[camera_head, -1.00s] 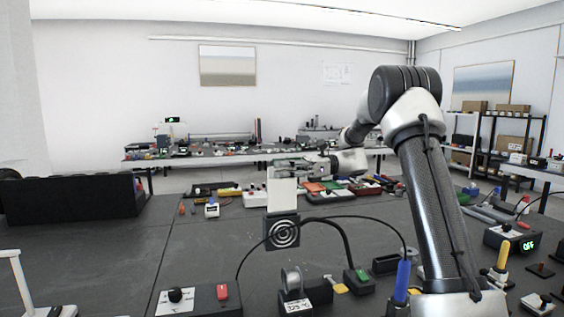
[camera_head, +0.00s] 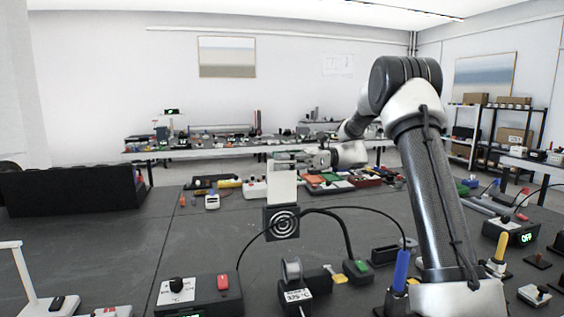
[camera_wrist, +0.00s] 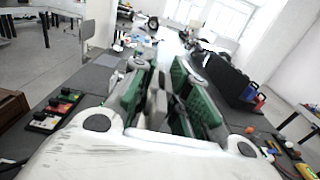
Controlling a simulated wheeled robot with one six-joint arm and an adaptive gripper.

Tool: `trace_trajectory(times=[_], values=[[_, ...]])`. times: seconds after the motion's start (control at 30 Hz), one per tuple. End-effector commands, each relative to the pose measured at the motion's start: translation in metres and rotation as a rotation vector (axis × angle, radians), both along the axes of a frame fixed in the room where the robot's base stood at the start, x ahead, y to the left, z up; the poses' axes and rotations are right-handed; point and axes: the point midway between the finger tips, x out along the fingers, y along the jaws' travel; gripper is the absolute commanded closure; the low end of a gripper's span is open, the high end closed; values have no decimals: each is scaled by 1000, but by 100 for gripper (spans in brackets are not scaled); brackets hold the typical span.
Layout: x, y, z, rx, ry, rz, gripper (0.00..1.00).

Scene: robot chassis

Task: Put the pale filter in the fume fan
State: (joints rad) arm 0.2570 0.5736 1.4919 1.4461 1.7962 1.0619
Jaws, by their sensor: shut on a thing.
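The pale filter (camera_head: 282,187) is a flat, whitish square panel, upright in the head view. My gripper (camera_head: 288,163) is shut on its upper edge. The fume fan (camera_head: 281,222) is a dark square head with pale rings on its face, on a bent black arm. The filter's lower edge meets the fan's top edge in the picture; I cannot tell whether it is in a slot, or in front of or behind the fan. In the wrist view my green-padded fingers (camera_wrist: 160,100) close around a thin grey piece, seen nearly edge-on; the fan is not clear there.
A control box with a red switch (camera_head: 223,282) stands at the front. A solder spool (camera_head: 291,270) and a blue-handled tool (camera_head: 401,268) stand near the fan's base. Cables cross the bench around the fan. The dark bench top (camera_head: 120,235) at left is mostly clear.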

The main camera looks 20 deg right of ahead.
Motion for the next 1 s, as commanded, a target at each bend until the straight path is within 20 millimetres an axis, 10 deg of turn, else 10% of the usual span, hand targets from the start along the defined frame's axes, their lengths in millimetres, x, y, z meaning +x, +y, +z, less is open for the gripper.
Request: trace_trajectory(times=[1.0], values=[[0, 0, -12, 0, 1, 0, 100]])
